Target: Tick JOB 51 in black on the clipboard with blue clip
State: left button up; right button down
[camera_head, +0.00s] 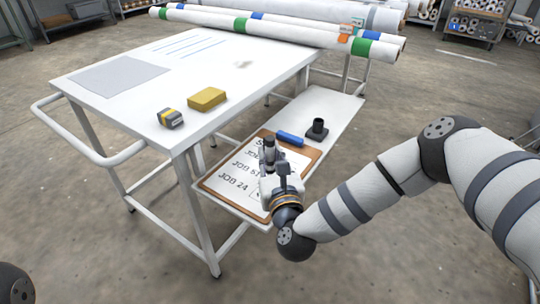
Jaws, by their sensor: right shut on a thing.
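The clipboard (210,184) with a blue clip (290,138) lies on the low white shelf beside the table. Its white sheet shows large black lines of text. The gripper hides the line ends and part of the tick boxes. I cannot tell whether the tip touches the paper. My left gripper is out of view.
A black cup-like holder (318,128) stands on the shelf behind the clipboard. Long white rolls (285,32) lie at the back.

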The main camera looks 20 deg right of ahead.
jog(key=shift+s, duration=0.1)
jog(key=shift+s, duration=0.5)
dwell(0.4)
jog(key=shift+s+d, duration=0.1)
jog(key=shift+d, duration=0.4)
dwell(0.4)
jog(key=shift+d, duration=0.1)
dwell(0.3)
